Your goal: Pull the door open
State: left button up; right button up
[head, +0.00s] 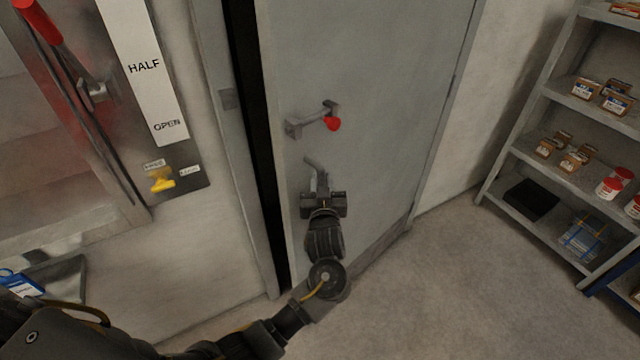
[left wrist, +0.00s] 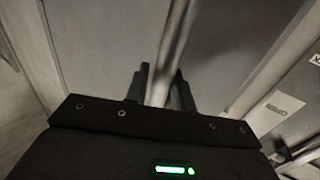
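The grey door (head: 375,95) stands ajar, with a dark gap along its left edge by the frame. A lever with a red knob (head: 333,124) is on the door above a grey pull handle (head: 312,163). My left gripper (head: 322,190) is at this lower handle. In the left wrist view the handle bar (left wrist: 172,55) runs between the two fingers of my left gripper (left wrist: 162,88), which look closed on it. The handle's lower part is hidden by the gripper. My right gripper is not in view.
A wall panel (head: 172,130) with HALF and OPEN labels and a yellow switch (head: 161,180) is left of the door frame. A grey shelf (head: 508,212) with boxes and cans stands at right. The floor (head: 460,290) between door and shelf is clear.

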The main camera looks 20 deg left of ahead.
pick_arm(q)
jog(key=shift+o, duration=1.2)
jog(key=shift+d+r, duration=0.2)
jog(key=shift+o, duration=0.3)
jog(key=shift+s+d, duration=0.1)
jog(key=shift+d, duration=0.1)
jog(key=shift+a+f, duration=0.15)
jog(key=shift+s+p, duration=0.45)
jog(key=p+v, duration=0.3)
jog(key=v, duration=0.3)
jog(key=shift+s+d, duration=0.25)
jog(key=shift+d, duration=0.05)
